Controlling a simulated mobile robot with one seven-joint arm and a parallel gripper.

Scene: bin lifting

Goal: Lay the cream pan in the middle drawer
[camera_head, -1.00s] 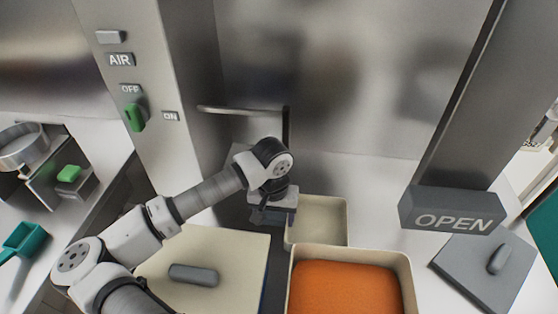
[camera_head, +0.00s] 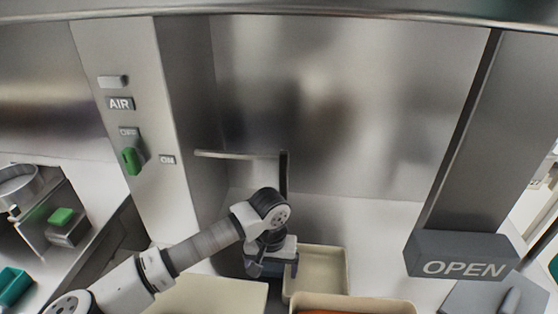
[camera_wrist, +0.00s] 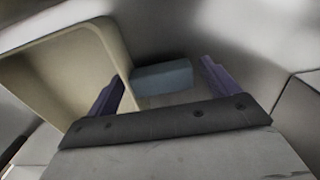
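The cream pan (camera_head: 335,262) is a shallow open rectangular tray at lower centre in the head view, on the pale counter. In the wrist view its inside and near wall (camera_wrist: 70,65) fill the left. My gripper (camera_head: 272,268) is at the pan's left edge, pointing down. In the wrist view my gripper (camera_wrist: 165,85) has its two purple fingers wide apart. The left finger overlaps the pan's inside, and the pan's rim lies between the fingers; I cannot tell whether they touch it. A blue-grey block (camera_wrist: 163,77) shows between the fingers. I cannot identify a middle drawer.
A cream bin with orange contents (camera_head: 350,308) is just in front of the pan. A cream panel (camera_head: 215,295) lies left of it. A dark OPEN sign (camera_head: 460,258) stands right. A metal bar (camera_head: 235,155) juts out behind my gripper. A steel wall closes the back.

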